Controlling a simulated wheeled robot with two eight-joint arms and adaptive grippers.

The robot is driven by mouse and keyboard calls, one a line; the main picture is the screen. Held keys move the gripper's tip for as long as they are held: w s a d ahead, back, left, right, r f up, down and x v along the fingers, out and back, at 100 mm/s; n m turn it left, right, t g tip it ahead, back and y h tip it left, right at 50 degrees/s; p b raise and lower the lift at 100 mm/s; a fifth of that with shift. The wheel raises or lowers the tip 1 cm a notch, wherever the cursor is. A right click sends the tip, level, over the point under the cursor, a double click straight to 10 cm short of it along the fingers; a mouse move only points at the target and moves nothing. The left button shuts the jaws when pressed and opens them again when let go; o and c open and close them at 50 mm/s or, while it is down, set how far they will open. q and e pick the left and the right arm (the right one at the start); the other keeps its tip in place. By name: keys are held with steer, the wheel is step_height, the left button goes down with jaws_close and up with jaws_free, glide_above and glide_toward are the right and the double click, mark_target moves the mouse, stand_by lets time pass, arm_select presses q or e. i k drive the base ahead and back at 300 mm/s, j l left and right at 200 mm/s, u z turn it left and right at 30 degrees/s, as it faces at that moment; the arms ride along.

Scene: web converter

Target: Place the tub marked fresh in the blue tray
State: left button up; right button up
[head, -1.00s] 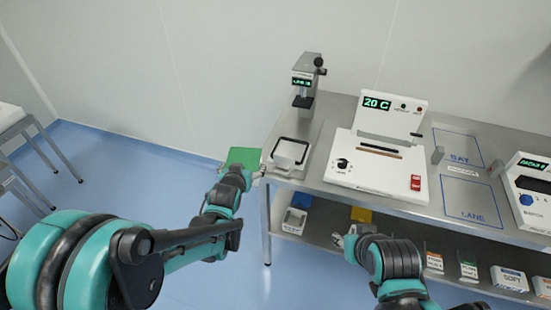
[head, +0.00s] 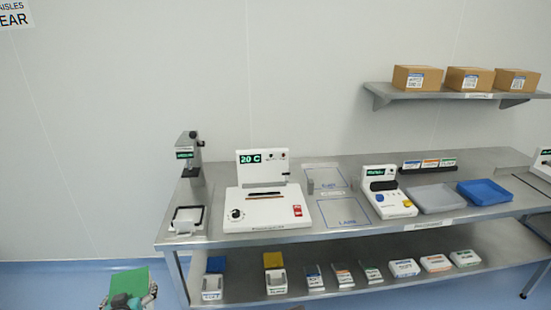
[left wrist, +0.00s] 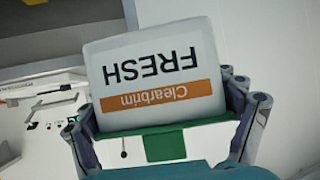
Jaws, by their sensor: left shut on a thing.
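The tub marked FRESH (left wrist: 155,70) is white with an orange Clearbrim band, and its lettering is upside down in the left wrist view. My left gripper (left wrist: 165,125) is shut on it, with fingers at both sides. In the head view a green face of the tub (head: 126,284) shows above my left gripper (head: 130,301) at the bottom left, off the table's left end. The blue tray (head: 485,192) lies on the table at the right, far from the gripper, and looks empty.
A grey tray (head: 435,198) lies left of the blue tray. Small packs line the lower shelf (head: 340,290). Cartons sit on a wall shelf (head: 450,91).

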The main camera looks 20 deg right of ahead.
mark_target(483, 194)
steer(key=z, duration=1.55)
steer(key=i+z, duration=0.1)
steer(key=z, duration=0.4)
steer(key=i+l+z, duration=0.1)
steer(key=z, duration=0.4)
steer(key=i+z, duration=0.15)
steer(key=z, duration=0.35)
steer(key=i+j, duration=0.2)
steer(key=i, duration=0.25)
steer(key=i+j, duration=0.2)
steer(key=i, duration=0.25)
steer(key=i+j, duration=0.2)
steer(key=i, duration=0.25)
steer(key=i+j, duration=0.2)
steer(key=i, duration=0.3)
steer(key=i+l+u, duration=0.1)
steer(key=i+u, duration=0.3)
steer(key=i+l+u, duration=0.2)
steer(key=i+u, duration=0.2)
